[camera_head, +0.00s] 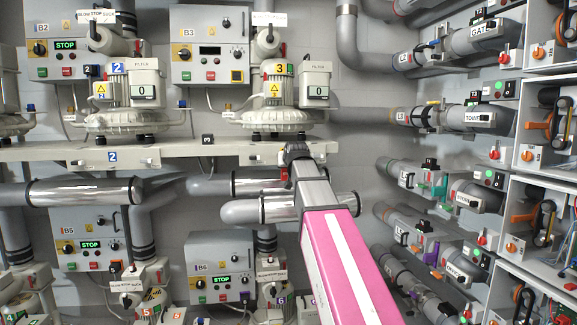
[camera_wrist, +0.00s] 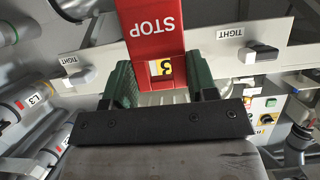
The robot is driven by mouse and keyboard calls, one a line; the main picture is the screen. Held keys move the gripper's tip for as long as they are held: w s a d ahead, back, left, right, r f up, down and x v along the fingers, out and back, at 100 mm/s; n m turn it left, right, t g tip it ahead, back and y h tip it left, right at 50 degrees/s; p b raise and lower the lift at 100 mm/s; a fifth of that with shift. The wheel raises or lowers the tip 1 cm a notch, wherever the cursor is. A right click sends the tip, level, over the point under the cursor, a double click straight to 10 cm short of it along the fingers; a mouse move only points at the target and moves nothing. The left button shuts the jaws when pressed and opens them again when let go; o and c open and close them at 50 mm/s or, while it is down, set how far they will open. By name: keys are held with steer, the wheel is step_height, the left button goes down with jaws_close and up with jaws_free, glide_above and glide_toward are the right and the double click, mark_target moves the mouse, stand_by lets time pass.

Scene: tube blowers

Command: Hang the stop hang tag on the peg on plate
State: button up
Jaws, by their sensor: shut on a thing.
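The stop hang tag (camera_wrist: 152,25) is red with white STOP lettering, which reads upside down in the wrist view. My gripper (camera_wrist: 160,80) has its dark green fingers shut on the tag's sides. A yellow label with a black 3 (camera_wrist: 166,68) shows at the tag's opening. In the head view my gripper (camera_head: 297,154) is at the front of the shelf under blower 3, with a bit of red tag (camera_head: 284,174) below it. The pale shelf plate (camera_wrist: 285,28) lies behind the tag in the wrist view. I cannot make out a peg; the tag and gripper cover that part.
TIGHT labels and clamp knobs (camera_wrist: 262,52) flank the tag. Blower 3 (camera_head: 275,115) stands above, and a silver pipe (camera_head: 290,208) runs below my gripper. Valves and pipes (camera_head: 465,117) crowd the right wall.

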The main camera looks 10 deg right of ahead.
steer(key=shift+w+f, duration=0.1)
steer(key=shift+w, duration=2.95)
steer(key=shift+w+f, duration=0.3)
steer(key=shift+f, duration=0.05)
steer(key=o, duration=1)
